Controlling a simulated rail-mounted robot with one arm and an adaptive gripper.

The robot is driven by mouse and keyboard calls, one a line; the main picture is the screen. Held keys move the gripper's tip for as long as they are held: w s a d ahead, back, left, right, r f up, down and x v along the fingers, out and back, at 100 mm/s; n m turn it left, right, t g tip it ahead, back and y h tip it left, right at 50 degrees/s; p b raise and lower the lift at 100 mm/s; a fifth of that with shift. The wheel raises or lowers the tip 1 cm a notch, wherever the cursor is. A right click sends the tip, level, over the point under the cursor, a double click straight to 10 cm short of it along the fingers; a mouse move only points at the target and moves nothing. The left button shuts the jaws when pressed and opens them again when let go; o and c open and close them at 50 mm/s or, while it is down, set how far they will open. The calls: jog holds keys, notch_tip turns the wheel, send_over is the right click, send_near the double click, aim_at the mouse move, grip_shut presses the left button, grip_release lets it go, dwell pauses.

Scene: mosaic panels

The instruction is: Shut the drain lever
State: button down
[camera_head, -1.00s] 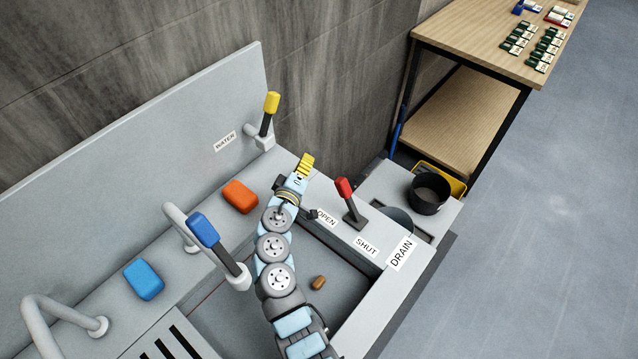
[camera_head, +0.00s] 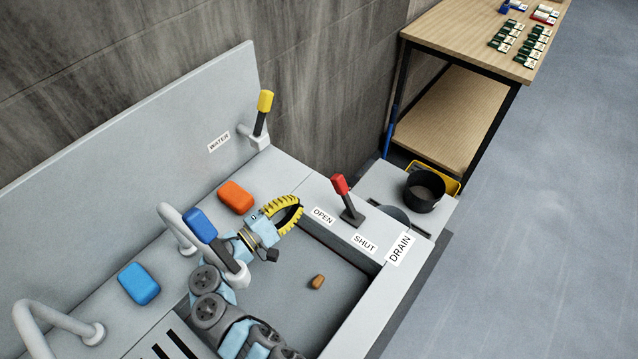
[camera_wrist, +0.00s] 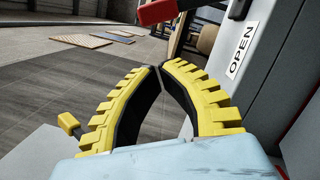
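The drain lever (camera_head: 346,200) has a red handle and a dark stem. It stands on the sink's right rim, beside the OPEN (camera_head: 322,216), SHUT (camera_head: 364,243) and DRAIN (camera_head: 400,248) labels. It leans up and left, toward the OPEN side. In the wrist view the red handle (camera_wrist: 158,12) shows at the top edge, beyond the fingertips. My gripper (camera_head: 298,204), with yellow ribbed fingers, is over the sink's far edge, left of the lever and apart from it. In the wrist view its fingertips (camera_wrist: 160,67) come together with nothing visible between them.
A yellow-handled water lever (camera_head: 262,116) stands at the back. A blue-handled lever (camera_head: 208,232) is close by my arm. An orange block (camera_head: 236,197) and blue block (camera_head: 139,284) lie on the ledge. A brown lump (camera_head: 318,282) is in the basin. A black pot (camera_head: 424,193) stands right.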

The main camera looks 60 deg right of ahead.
aim_at(346, 197)
jog(key=x, duration=1)
jog(key=shift+s+a+r, duration=0.15)
